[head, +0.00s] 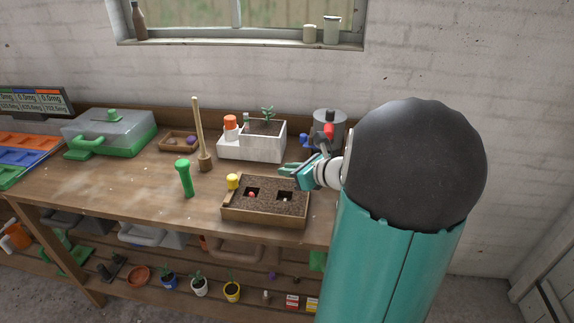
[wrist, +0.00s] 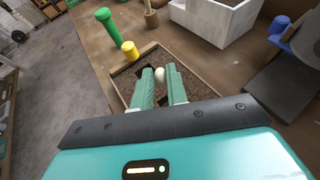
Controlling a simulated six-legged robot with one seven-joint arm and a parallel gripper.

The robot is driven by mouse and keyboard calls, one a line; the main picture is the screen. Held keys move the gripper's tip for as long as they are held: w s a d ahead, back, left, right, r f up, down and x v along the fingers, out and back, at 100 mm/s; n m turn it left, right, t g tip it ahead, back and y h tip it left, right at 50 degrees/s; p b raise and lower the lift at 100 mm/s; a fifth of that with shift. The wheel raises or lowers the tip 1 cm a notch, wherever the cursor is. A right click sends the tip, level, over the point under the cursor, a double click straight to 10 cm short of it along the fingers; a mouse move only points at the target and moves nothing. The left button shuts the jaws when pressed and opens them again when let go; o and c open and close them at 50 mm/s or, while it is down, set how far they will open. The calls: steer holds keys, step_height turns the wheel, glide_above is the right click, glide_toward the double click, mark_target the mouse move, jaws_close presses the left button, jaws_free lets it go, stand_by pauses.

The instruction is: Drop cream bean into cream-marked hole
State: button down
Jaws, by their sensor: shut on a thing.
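The cream bean (wrist: 160,74) is a small pale oval between the tips of my gripper's fingers in the wrist view. My gripper (wrist: 160,84) is shut on it, over the soil tray. In the head view my gripper (head: 289,168) is above the tray's back right part, and the bean cannot be made out there. The wooden soil tray (head: 262,222) has two square dark holes. The left hole (head: 253,191) shows a red spot and the right hole (head: 285,196) a small pale spot. I cannot tell whether these are marks or beans.
A yellow cylinder (head: 233,181) stands at the tray's back left corner. A green upright tool (head: 185,178) and a wooden dibber (head: 204,160) stand left of it. A white planter box (head: 252,147) and a grey can (head: 329,122) are behind.

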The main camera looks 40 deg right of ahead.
mark_target(290, 188)
step_height(290, 188, down, 4)
steer(key=shift+w+d+r, duration=0.1)
steer(key=shift+r, duration=0.15)
steer(key=shift+f, duration=1.7)
steer(key=c, duration=1.3)
jaws_free()
